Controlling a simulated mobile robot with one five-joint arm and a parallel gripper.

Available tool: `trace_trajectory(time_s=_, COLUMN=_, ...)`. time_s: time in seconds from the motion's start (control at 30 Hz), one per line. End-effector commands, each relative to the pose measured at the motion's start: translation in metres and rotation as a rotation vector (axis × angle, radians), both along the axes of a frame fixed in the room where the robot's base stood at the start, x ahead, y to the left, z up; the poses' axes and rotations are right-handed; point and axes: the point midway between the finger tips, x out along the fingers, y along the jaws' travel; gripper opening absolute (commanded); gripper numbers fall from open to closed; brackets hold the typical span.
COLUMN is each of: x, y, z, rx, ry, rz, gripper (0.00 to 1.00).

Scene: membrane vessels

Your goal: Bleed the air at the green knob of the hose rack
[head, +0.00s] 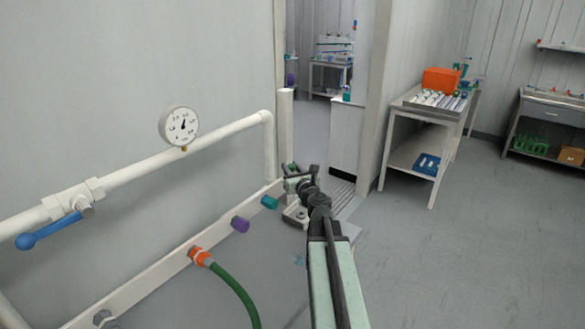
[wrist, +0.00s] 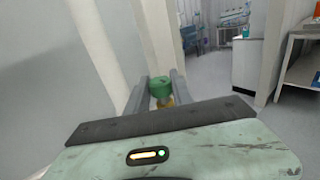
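The hose rack is a long white rail (head: 150,268) along the wall, with coloured couplings on it. In the wrist view a green knob (wrist: 161,86) with a brass part (wrist: 166,102) below it stands between the fingers of my gripper (wrist: 160,82). The fingers lie close along both sides of the knob. I cannot tell whether they touch it. In the head view my gripper (head: 291,172) is at the far end of the rail, beside a white post. There the knob is mostly hidden by it.
The rail bears a teal coupling (head: 269,202), a purple one (head: 240,224) and an orange one (head: 200,256) with a green hose (head: 238,288). Above are a white pipe (head: 140,171), a gauge (head: 179,124) and a blue-handled valve (head: 50,230).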

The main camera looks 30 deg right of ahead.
Motion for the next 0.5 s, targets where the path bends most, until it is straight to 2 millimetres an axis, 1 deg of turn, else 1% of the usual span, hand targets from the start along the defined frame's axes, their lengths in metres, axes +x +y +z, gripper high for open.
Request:
trace_trajectory(time_s=0.03, x=0.000, y=0.000, z=0.000, rx=0.000, ry=0.000, rz=0.001, gripper=0.10)
trace_trajectory(time_s=0.07, x=0.000, y=0.000, z=0.000, rx=0.000, ry=0.000, rz=0.001, gripper=0.01)
trace_trajectory(time_s=0.1, x=0.000, y=-0.001, z=0.000, rx=0.000, ry=0.000, rz=0.000, gripper=0.00)
trace_trajectory(time_s=0.13, x=0.000, y=-0.001, z=0.000, rx=0.000, ry=0.000, rz=0.000, gripper=0.00)
trace_trajectory(time_s=0.17, x=-0.004, y=-0.012, z=0.000, rx=0.000, ry=0.000, rz=-0.011, gripper=0.00)
trace_trajectory(time_s=0.23, x=-0.003, y=-0.007, z=0.000, rx=0.000, ry=0.000, rz=-0.006, gripper=0.00)
trace_trajectory(time_s=0.5, x=-0.002, y=-0.008, z=0.000, rx=0.000, ry=0.000, rz=0.058, gripper=0.00)
